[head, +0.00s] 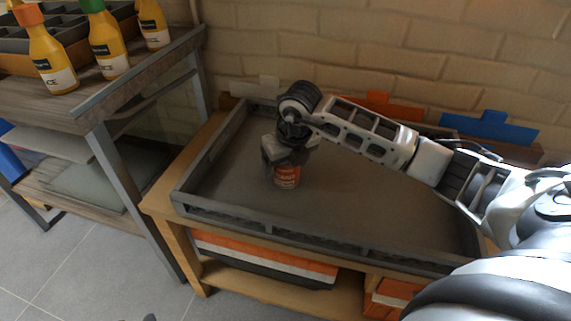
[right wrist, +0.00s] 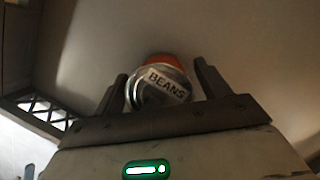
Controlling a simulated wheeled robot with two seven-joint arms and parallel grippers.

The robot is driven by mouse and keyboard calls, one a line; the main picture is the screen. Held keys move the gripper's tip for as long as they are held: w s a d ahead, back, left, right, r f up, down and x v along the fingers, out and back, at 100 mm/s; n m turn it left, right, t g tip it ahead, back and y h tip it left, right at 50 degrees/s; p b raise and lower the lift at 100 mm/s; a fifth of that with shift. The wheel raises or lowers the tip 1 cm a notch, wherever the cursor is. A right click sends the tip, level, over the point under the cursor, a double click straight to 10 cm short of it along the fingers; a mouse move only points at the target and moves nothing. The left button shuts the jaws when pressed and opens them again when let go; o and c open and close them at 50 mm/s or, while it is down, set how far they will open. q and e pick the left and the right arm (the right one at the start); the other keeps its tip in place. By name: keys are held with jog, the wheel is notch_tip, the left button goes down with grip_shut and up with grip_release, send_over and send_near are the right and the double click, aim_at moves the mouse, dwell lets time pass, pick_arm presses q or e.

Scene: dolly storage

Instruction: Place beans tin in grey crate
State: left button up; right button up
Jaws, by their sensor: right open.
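The beans tin (head: 287,177) stands in the grey crate (head: 330,242) on the wooden table, left of the crate's middle. It has an orange and white label. In the right wrist view the tin (right wrist: 162,86) shows its label reading BEANS and sits between the two fingers. My right gripper (head: 282,165) is directly over the tin, pointing down. In the right wrist view the right gripper (right wrist: 160,88) is open, with a finger on each side of the tin. Part of the tin is hidden by the gripper in the head view. My left gripper is not in view.
A shelf (head: 130,75) with several yellow juice bottles (head: 50,55) stands at the left. Orange-white crates (head: 265,255) lie under the table. A brick wall is behind, with orange (head: 378,105) and blue (head: 493,127) pieces at the crate's back. The rest of the grey crate looks empty.

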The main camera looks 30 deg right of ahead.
jog(key=p+v, duration=0.2)
jog(key=v, duration=0.8)
jog(key=shift+r, duration=0.1)
jog(key=shift+s+r, duration=0.2)
jog(key=shift+r, duration=0.3)
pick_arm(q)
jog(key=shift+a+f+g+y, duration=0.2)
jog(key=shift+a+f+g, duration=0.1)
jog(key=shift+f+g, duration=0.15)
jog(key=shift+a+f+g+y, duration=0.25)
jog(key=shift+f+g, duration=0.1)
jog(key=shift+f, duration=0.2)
pick_arm(e)
jog(key=shift+r, duration=0.1)
pick_arm(q)
jog(key=shift+p, duration=0.3)
